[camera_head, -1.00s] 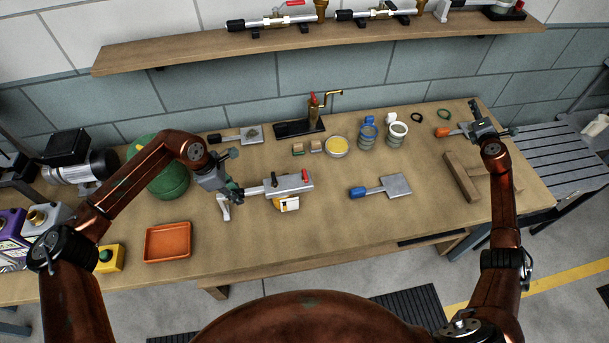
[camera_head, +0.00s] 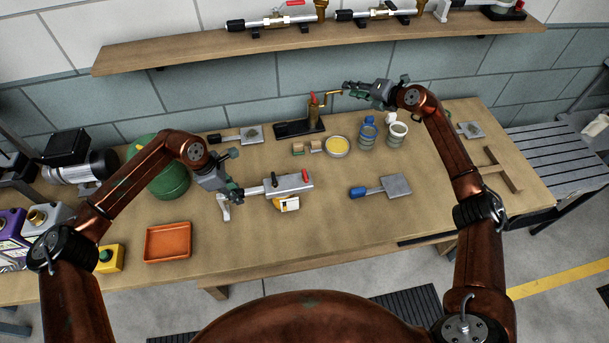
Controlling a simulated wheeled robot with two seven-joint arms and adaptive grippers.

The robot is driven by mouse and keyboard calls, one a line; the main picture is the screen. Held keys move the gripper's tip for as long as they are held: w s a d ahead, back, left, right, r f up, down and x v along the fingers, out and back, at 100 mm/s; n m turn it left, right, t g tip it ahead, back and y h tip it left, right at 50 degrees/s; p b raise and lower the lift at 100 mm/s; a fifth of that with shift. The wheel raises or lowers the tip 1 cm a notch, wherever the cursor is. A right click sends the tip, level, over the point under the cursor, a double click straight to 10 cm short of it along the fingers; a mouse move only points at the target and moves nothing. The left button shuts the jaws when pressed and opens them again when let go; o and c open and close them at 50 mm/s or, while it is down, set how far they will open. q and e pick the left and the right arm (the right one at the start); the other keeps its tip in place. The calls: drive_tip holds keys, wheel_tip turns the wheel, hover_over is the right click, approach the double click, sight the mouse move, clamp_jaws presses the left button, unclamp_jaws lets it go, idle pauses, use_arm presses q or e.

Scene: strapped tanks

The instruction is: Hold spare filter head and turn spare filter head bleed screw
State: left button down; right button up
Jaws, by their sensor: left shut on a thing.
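The crank belongs to a brass post with a red top (camera_head: 313,106) on a black base. I cannot tell whether the right fingers touch the crank.
A blue-handled plate (camera_head: 394,186) lies at centre right, and an orange tray (camera_head: 168,242) at front left. A yellow dish (camera_head: 336,146), a blue-topped jar (camera_head: 368,133) and a white-rimmed jar (camera_head: 396,136) stand near the back. A wooden shelf (camera_head: 290,42) hangs above. The front middle is clear.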

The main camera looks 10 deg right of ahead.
drive_tip(key=s+a+n+g+y, duration=0.1)
drive_tip(key=s+a+n+g, duration=0.25)
drive_tip(key=a, duration=0.85)
drive_tip(key=n+g+h, duration=0.3)
drive_tip(key=g+h, duration=0.4)
drive_tip(key=g, duration=0.1)
hover_over(305, 174)
drive_tip(key=shift+w+a+f, duration=0.1)
drive_tip(key=shift+w+f, duration=0.05)
drive_tip(key=shift+f, duration=5)
drive_tip(key=shift+c, duration=0.3)
clamp_jaws()
